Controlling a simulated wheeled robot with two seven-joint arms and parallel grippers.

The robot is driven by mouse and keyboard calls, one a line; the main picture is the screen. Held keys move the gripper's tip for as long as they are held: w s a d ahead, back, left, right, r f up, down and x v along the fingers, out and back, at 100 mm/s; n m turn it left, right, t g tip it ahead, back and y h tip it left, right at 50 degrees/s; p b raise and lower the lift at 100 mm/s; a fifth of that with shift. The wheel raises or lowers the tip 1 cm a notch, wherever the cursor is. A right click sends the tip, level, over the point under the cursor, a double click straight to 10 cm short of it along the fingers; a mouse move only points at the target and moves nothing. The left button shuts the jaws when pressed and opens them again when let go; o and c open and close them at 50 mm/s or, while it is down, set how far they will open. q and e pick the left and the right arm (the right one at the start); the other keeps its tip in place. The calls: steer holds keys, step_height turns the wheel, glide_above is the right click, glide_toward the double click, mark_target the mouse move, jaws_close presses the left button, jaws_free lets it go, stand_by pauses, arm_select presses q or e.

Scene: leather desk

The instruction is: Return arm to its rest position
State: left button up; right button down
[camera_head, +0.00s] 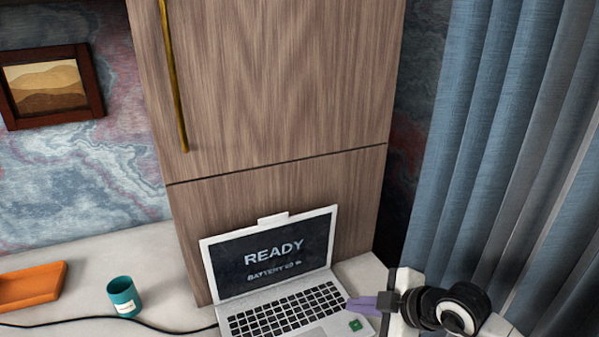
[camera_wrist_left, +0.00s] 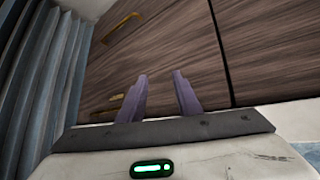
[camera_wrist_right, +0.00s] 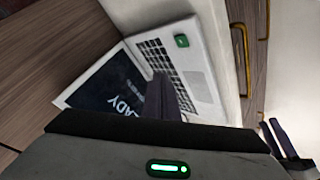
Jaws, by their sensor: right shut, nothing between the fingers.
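My right gripper (camera_head: 362,304) reaches in from the lower right in the head view, its purple fingers over the right side of an open laptop (camera_head: 283,303). In the right wrist view its fingers (camera_wrist_right: 162,97) are shut together and empty, in front of the laptop (camera_wrist_right: 205,62). A green key or button (camera_head: 355,324) sits at the laptop's right. The screen reads "READY" with a battery line below. My left gripper is outside the head view. In the left wrist view its fingers (camera_wrist_left: 161,88) stand apart with nothing between them.
A teal cup (camera_head: 124,297) and an orange tray (camera_head: 32,286) stand at the left on the pale desk. A black cable (camera_head: 165,329) runs to the laptop. A wooden cabinet (camera_head: 280,80) rises behind the laptop. Blue curtains (camera_head: 500,130) hang at the right, behind my right arm.

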steer(key=s+a+y, duration=0.1)
steer(key=a, duration=0.1)
steer(key=s+a+y, duration=0.1)
steer(key=s+a, duration=0.1)
steer(key=a, duration=0.1)
steer(key=s+a+n+y, duration=0.1)
steer(key=a+y, duration=0.1)
steer(key=shift+s+a+g, duration=0.15)
steer(key=shift+s+g, duration=0.05)
steer(key=shift+g, duration=0.1)
steer(key=s+a+r+m+t+y, duration=0.2)
steer(key=s+a+r+t+y, duration=0.1)
steer(key=r+t+y, duration=0.15)
steer(key=s+d+f+m+t+h, duration=0.3)
steer(key=d+f+m+t+h, duration=0.1)
steer(key=d+f+m+h, duration=0.6)
steer(key=s+d+f+m+g+h, duration=0.1)
steer(key=s+f+g, duration=0.6)
steer(key=s+f, duration=0.7)
steer(key=shift+s+d+f+m+h, duration=0.2)
steer(key=shift+d+m+h, duration=0.2)
steer(key=shift+m, duration=0.4)
